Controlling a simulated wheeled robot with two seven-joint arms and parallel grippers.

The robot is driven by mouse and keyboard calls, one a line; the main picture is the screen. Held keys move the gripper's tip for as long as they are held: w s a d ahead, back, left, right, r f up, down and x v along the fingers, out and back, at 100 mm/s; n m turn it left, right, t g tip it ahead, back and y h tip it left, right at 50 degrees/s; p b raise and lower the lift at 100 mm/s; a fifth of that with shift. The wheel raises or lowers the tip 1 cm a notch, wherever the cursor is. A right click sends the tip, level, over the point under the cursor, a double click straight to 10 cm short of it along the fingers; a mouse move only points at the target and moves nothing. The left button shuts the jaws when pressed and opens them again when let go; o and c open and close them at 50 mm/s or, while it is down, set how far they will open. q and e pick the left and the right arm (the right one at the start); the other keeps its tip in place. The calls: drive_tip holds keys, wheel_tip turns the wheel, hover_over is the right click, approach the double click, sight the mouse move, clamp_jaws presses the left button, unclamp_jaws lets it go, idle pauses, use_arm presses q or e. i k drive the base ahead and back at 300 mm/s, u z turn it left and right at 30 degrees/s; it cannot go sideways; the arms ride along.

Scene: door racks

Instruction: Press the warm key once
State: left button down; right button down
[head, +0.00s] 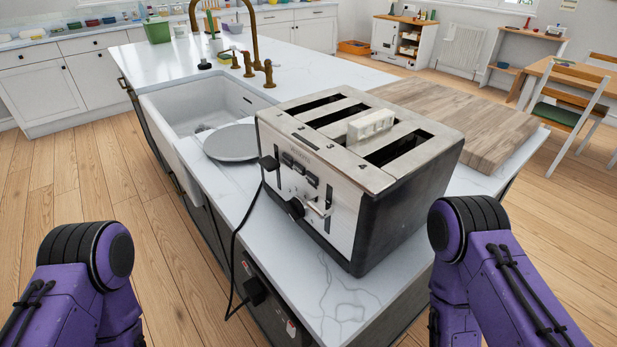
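A large four-slot toaster (360,223) with a brushed metal top and front panel and dark sides stands on the white marble counter. Its front panel carries a group of small dark keys (299,168); their labels are too small to read, so I cannot tell which one is the warm key. Neither gripper is in view.
A grey plate (231,143) is beside the sink (165,105). A wooden board (465,120) lies behind the toaster. A black cord (236,240) hangs from the counter to a socket. Floor left of the counter is clear.

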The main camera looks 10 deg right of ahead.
sight(311, 179)
drive_tip(key=u, duration=0.05)
drive_tip(key=k, duration=1)
drive_tip(key=u, duration=1.95)
drive_tip(key=i, duration=1.6)
drive_tip(key=z, duration=2.8)
